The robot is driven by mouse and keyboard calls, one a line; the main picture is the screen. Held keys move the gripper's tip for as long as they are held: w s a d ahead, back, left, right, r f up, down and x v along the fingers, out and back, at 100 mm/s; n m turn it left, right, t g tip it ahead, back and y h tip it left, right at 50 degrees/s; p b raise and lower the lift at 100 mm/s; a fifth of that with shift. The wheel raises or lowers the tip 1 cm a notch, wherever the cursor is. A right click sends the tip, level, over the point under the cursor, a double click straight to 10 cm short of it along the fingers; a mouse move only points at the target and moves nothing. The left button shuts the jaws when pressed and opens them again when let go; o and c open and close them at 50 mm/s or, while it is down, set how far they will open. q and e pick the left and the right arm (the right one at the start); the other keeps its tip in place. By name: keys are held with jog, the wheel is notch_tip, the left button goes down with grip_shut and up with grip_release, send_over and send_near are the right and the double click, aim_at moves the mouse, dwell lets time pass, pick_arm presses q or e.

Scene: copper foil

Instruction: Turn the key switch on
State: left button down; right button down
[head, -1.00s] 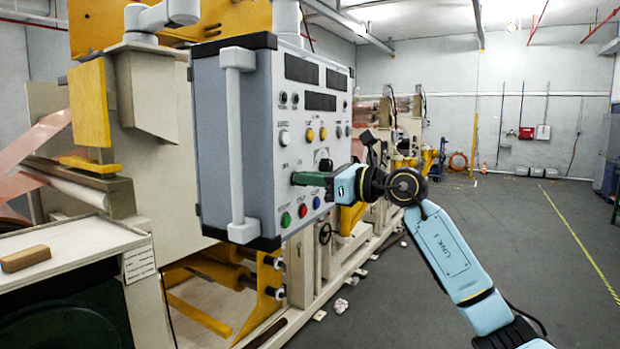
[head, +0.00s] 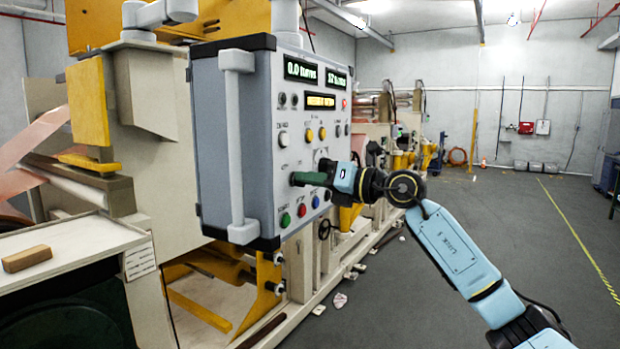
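The grey control box (head: 222,140) hangs at the centre, its panel of buttons and displays facing right. Its displays (head: 301,70) are lit, with green and amber text. My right gripper (head: 310,179) is at the lower middle of the panel, above the green, red and blue buttons. Its dark green fingers point left against or very near the panel face. The key switch is hidden behind the gripper or too small to make out. Whether the fingers are shut on it I cannot tell. My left gripper is not in view.
A long vertical handle (head: 236,150) runs down the box's near edge. A beige and yellow foil machine (head: 150,90) stands behind and left. A brown block (head: 27,258) lies on a light table at left. Open grey floor (head: 480,230) extends to the right.

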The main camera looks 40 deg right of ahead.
dwell(0.4)
jog(key=c, duration=1.6)
grip_release()
jog(key=b+v, duration=0.6)
jog(key=v, duration=0.7)
jog(key=shift+s+d, duration=0.1)
jog(key=shift+s, duration=0.1)
